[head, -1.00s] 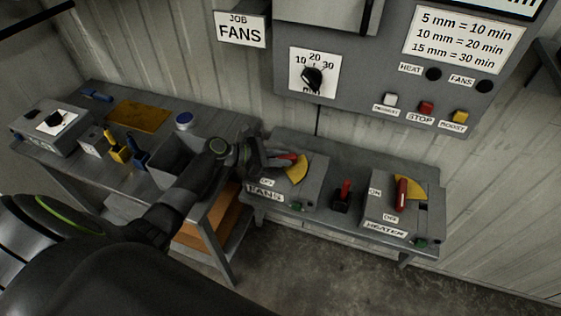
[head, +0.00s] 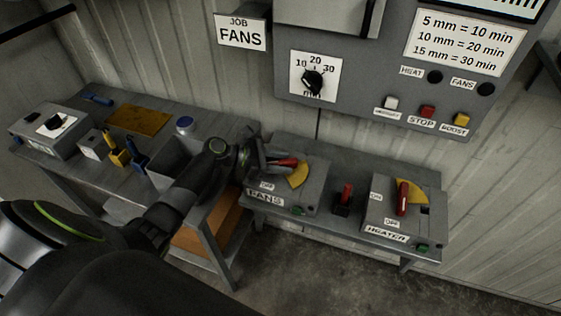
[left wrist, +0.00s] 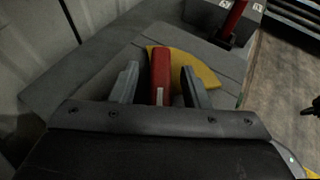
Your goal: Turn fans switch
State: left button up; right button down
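The fans switch is a grey box (head: 312,197) labelled FANS, with a yellow sector plate (head: 298,176) and a red handle (head: 287,162). It stands at the left end of the right bench. My left gripper (head: 274,160) is at this handle in the head view. In the left wrist view its open fingers (left wrist: 158,88) stand on either side of the red handle (left wrist: 160,70), with a visible gap on each side. The yellow plate (left wrist: 207,70) lies beneath. The handle's lower end is hidden by the gripper body. My right gripper is not in view.
A red lever on a black base (head: 342,203) and the heater box (head: 377,215), with its own red handle (head: 402,198), stand to the right. A control panel (head: 365,113) hangs above. A left bench (head: 75,168) holds a grey bin and several tools.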

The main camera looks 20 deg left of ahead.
pick_arm(q)
jog(key=b+v, duration=0.1)
jog(key=v, duration=0.5)
jog(key=shift+s+a+f, duration=0.1)
jog(key=shift+s+a, duration=0.05)
jog(key=shift+a, duration=0.1)
jog(key=shift+s+a+r, duration=0.3)
jog(key=shift+a, duration=0.05)
